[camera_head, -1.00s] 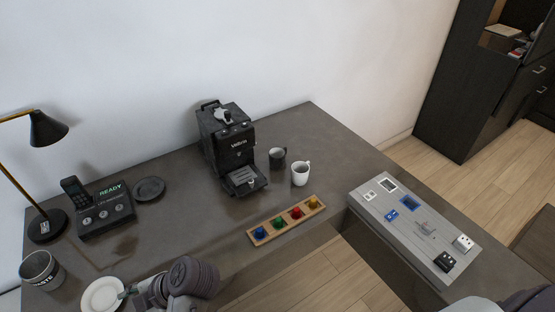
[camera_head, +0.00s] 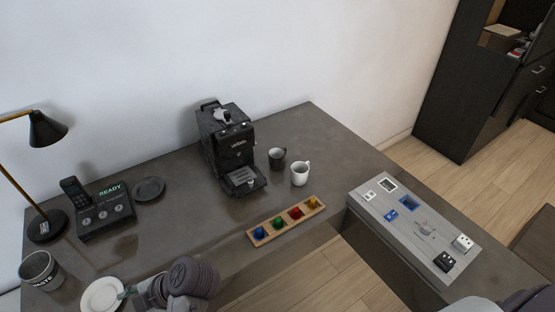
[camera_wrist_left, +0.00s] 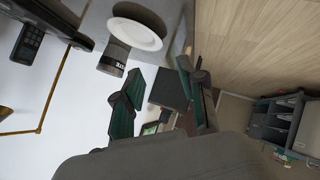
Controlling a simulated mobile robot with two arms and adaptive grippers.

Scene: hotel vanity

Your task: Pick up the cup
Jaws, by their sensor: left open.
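A white cup (camera_head: 300,175) stands upright on the dark counter, right of the coffee machine. A dark cup (camera_head: 277,157) stands just behind it to the left. My left gripper (camera_head: 128,293) is at the front left, beside the white plate and far from both cups. Its body hides part of its fingers in the head view. In the left wrist view its two green-padded fingers (camera_wrist_left: 156,92) are apart with nothing between them. Neither of these cups can be made out in the wrist view. My right gripper is not in view.
A black coffee machine (camera_head: 229,145), a tray of coloured capsules (camera_head: 286,222) and a grey panel (camera_head: 415,230) surround the cups. At left are a white plate (camera_head: 102,296), a waste container (camera_head: 40,270), a phone unit (camera_head: 104,208), a dark dish (camera_head: 149,189) and a lamp (camera_head: 46,130).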

